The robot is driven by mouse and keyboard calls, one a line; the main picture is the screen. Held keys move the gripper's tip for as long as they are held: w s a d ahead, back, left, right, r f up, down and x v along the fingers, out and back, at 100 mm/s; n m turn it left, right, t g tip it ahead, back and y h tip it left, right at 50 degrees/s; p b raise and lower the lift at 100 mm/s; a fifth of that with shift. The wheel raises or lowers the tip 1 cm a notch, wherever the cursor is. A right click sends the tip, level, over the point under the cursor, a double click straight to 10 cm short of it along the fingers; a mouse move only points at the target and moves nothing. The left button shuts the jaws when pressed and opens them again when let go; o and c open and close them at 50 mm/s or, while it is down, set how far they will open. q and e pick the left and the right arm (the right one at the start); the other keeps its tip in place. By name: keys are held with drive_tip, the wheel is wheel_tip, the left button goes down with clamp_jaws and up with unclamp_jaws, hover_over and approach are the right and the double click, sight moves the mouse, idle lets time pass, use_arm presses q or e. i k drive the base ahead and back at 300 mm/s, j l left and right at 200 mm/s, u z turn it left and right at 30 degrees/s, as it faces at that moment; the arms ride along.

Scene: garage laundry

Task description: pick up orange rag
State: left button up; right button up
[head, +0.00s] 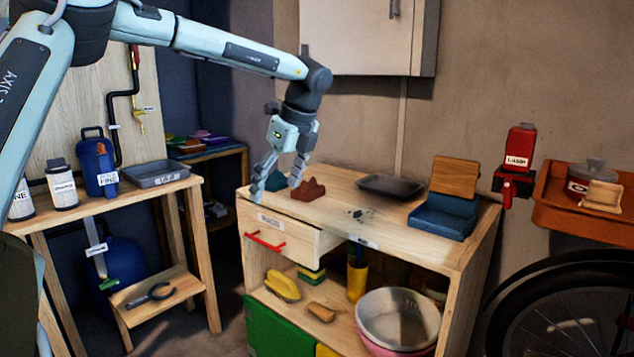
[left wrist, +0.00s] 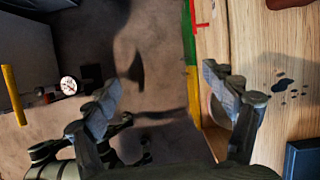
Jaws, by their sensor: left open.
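A crumpled reddish-brown cloth (head: 309,189), the nearest match to the orange rag, lies on the wooden workbench (head: 345,205) near its back left. Its edge also seems to show at the top right of the left wrist view (left wrist: 288,3). My left gripper (head: 277,186) is open and empty, with its fingers pointing down at the bench's left end. In the head view it appears just left of the cloth. The left wrist view shows the open fingers (left wrist: 160,84) with floor between them and the bench edge by one finger. My right gripper is not in view.
A blue piece (head: 276,181) sits behind my left fingers. A dark tray (head: 390,186) and a blue box (head: 442,215) stand farther right on the bench. A drawer (head: 283,236) with a red handle is partly open at the front. Dark spots mark the middle of the benchtop.

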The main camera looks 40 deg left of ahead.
sight(308, 192)
drive_tip(key=i+j, duration=0.2)
drive_tip(key=i, duration=0.25)
drive_tip(key=i+j, duration=0.2)
drive_tip(key=i, duration=0.2)
